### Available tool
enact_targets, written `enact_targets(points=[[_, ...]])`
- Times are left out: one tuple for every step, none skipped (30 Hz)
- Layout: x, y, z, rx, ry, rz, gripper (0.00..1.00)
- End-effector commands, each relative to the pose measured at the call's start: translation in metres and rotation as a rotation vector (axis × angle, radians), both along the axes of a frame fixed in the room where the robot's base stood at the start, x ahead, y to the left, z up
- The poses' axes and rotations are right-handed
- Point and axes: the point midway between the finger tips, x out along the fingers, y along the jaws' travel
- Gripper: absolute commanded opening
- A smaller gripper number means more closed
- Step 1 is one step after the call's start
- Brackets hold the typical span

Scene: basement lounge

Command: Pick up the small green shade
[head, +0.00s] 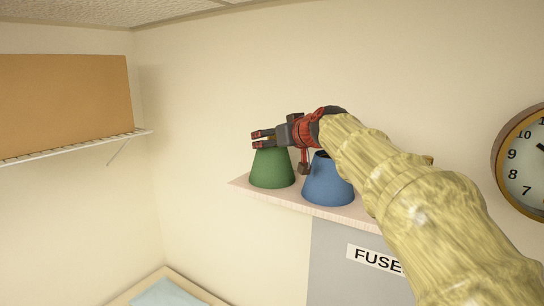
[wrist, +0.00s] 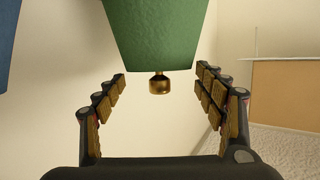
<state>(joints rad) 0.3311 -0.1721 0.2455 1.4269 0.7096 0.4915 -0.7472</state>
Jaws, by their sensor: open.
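The small green shade (head: 272,168) stands on a narrow wall shelf in the head view, wide end down. My gripper (head: 262,139) is at its narrow top, and its fingers cover part of that top. In the wrist view the green shade (wrist: 155,35) fills the top middle, with a small brass knob (wrist: 159,84) at its near end. The knob lies between the two open fingers of my gripper (wrist: 160,95). The fingers are apart on both sides, and I see no contact with the knob or shade.
A blue shade (head: 328,182) stands just right of the green one on the shelf (head: 302,205). Below is a grey box marked FUSE (head: 335,270). A wall clock (head: 525,160) is at right. A brown box (head: 65,103) sits on a wire shelf at left.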

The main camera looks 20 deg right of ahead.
Motion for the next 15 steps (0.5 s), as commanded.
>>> enact_targets(points=[[0.0073,0.0004,-0.0016,0.001,0.003,0.002,0.70],[0.0103,0.0002,-0.0028,0.000,0.003,0.001,0.70],[0.0130,0.0001,-0.0035,-0.001,0.001,0.000,0.70],[0.0140,-0.0001,-0.0037,-0.001,0.000,0.000,0.70],[0.0146,-0.0002,-0.0040,-0.002,0.000,0.001,0.70],[0.0147,-0.0003,-0.0042,-0.002,-0.001,0.000,0.70],[0.0145,-0.0003,-0.0043,-0.002,-0.001,0.000,0.70],[0.0144,-0.0003,-0.0045,-0.002,-0.001,0.000,0.70],[0.0144,-0.0003,-0.0048,-0.001,0.000,-0.001,0.70],[0.0144,-0.0003,-0.0049,-0.001,0.000,-0.001,0.70],[0.0144,-0.0003,-0.0050,-0.001,0.000,-0.001,0.69],[0.0143,-0.0003,-0.0051,-0.001,0.000,-0.001,0.66],[0.0144,-0.0003,-0.0052,-0.001,0.000,0.000,0.65],[0.0144,-0.0003,-0.0052,-0.001,0.000,0.000,0.63],[0.0144,-0.0003,-0.0053,-0.001,0.001,0.000,0.61]])
